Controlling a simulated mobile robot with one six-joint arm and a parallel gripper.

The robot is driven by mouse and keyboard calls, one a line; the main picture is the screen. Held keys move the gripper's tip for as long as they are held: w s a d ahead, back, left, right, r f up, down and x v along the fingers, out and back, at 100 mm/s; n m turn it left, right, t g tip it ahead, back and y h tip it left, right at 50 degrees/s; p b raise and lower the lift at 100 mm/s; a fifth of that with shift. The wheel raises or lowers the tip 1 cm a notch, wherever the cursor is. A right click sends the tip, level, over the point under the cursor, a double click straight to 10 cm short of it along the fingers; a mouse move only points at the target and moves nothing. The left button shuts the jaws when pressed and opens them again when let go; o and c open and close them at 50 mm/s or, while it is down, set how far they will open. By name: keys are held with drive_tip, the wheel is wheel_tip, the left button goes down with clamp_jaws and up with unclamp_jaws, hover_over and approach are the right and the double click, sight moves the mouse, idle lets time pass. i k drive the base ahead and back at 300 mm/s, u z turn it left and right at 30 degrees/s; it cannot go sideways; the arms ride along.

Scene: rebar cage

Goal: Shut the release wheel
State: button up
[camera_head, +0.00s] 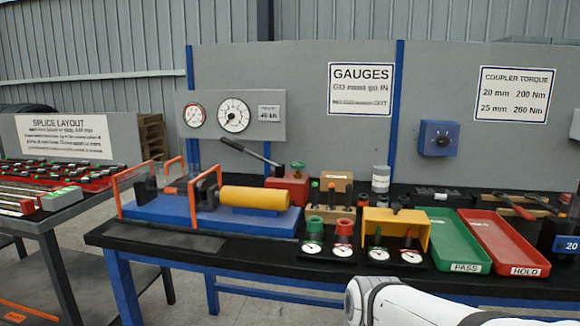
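A small green knob (297,166), which looks like the release wheel, sits on top of the red hand-pump body (288,187) near the middle of the bench. Whether it is turned open or shut cannot be told at this size. A dark pump lever (250,152) slopes from the pump up to the left. A white part of my own arm (410,305) shows at the bottom right, well in front of the pump. My gripper is out of the picture.
A blue test rig with a yellow cylinder (255,198) stands left of the pump. Gauge holders (328,237) and a yellow bracket (396,222) stand in front and to the right. Green (459,262) and red (521,264) trays lie farther right. Dials (233,115) hang behind.

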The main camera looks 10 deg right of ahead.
sight(295, 165)
drive_tip(key=k, duration=1.2)
drive_tip(key=u, duration=0.4)
drive_tip(key=i, duration=0.5)
drive_tip(key=u, duration=0.5)
drive_tip(key=i, duration=1.55)
drive_tip(key=z, duration=0.95)
